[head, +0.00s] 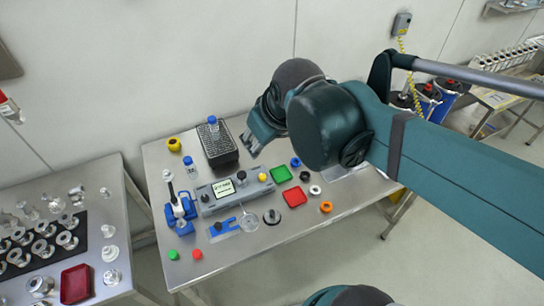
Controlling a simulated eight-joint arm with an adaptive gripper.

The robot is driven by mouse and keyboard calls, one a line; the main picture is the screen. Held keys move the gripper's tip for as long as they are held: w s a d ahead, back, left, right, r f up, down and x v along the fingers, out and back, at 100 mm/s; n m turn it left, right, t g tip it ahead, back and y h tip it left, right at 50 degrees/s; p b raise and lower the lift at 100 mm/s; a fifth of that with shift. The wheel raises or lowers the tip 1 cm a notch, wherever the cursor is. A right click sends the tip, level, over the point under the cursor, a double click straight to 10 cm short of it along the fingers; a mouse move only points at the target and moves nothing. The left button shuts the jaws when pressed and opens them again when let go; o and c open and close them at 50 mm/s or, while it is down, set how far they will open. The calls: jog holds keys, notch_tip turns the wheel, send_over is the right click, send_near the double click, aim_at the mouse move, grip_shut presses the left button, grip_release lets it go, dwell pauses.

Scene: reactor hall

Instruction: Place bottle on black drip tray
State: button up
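A black drip tray (222,157) with a gridded top lies at the back of the steel table. A clear bottle with a blue cap (213,122) shows at the tray's far end; I cannot tell whether it stands on the tray or just behind it. Another blue-capped bottle (190,169) stands upright on the table, left of the tray and apart from it. My gripper (249,143) is right of the tray, above the table, pointing down and left. Its fingers look apart, with nothing visible between them.
A grey device with a display (224,189) lies in front of the tray, beside a blue stand (181,211). A yellow ring (174,145) is at the back left. Red (295,197) and green (281,174) trays lie to the right. The front table edge is mostly clear.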

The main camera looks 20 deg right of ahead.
jog(key=s+m, duration=0.1)
jog(key=s+f+m, duration=0.1)
jog(key=s, duration=0.1)
jog(key=s+f+t, duration=0.1)
jog(key=s, duration=0.1)
jog(key=shift+d+f+m, duration=0.25)
jog(key=shift+d+m, duration=0.05)
jog(key=shift+m, duration=0.1)
jog(key=shift+f, duration=0.1)
